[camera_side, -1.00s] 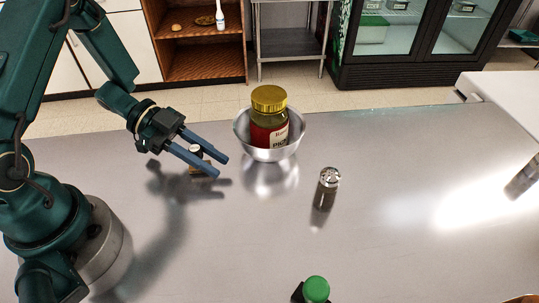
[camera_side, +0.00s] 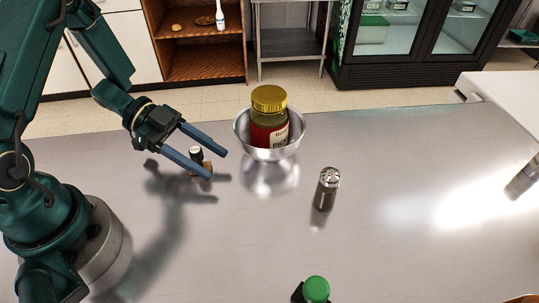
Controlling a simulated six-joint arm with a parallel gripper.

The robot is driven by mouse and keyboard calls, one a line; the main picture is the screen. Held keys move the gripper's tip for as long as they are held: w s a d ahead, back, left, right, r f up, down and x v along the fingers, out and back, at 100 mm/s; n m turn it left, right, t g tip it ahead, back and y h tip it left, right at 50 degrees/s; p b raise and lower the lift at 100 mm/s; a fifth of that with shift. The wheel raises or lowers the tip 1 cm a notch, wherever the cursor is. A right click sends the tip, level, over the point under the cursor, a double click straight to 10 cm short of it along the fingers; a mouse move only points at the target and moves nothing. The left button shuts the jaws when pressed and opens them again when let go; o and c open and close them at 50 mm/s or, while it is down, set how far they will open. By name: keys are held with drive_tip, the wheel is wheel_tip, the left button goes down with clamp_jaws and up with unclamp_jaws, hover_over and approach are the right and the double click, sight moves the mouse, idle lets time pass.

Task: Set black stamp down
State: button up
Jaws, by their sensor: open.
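A small stamp (camera_side: 197,154) with a black and pale top and a tan, wood-coloured base stands on the steel counter, left of the metal bowl. My gripper (camera_side: 218,166) is open, its two blue fingers spread and pointing to the lower right. In this view the fingers lie on either side of the stamp, and the near finger covers part of its lower body. I cannot tell whether either finger touches it.
A metal bowl (camera_side: 240,138) holding a jar with a gold lid (camera_side: 269,98) stands close right of my gripper. A shaker (camera_side: 327,189) stands farther right. A green-capped item (camera_side: 316,289) is at the front edge. The counter (camera_side: 420,165) between is mostly clear.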

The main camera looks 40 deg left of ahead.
drive_tip(key=v, duration=1)
drive_tip(key=shift+a+r, duration=0.15)
drive_tip(key=shift+a, duration=0.1)
drive_tip(key=shift+a+r, duration=0.1)
drive_tip(key=shift+a, duration=0.05)
drive_tip(key=w+a+r+n+t+y, duration=0.1)
drive_tip(key=w+r+t+y, duration=0.25)
drive_tip(key=w, duration=0.25)
drive_tip(key=w+a+r+n+t+y, duration=0.1)
drive_tip(key=w+r+t+y, duration=0.25)
drive_tip(key=w, duration=0.35)
wheel_tip(320, 180, up, 7)
drive_tip(key=a+n+t+y, duration=0.2)
drive_tip(key=n+y, duration=0.4)
drive_tip(key=y, duration=0.2)
drive_tip(key=s+d+f+n+g+h, duration=0.1)
drive_tip(key=s+d+f+n+g, duration=0.1)
drive_tip(key=s+d, duration=0.3)
drive_tip(key=s+d+f+n+g+h, duration=0.1)
drive_tip(key=s+d+f+n+g, duration=0.2)
drive_tip(key=s, duration=1.1)
drive_tip(key=d+n+g, duration=0.1)
drive_tip(key=d+g, duration=0.1)
drive_tip(key=d, duration=0.1)
drive_tip(key=shift+s+d+n+h, duration=0.2)
drive_tip(key=shift+d+n+h, duration=0.1)
drive_tip(key=shift+n, duration=0.1)
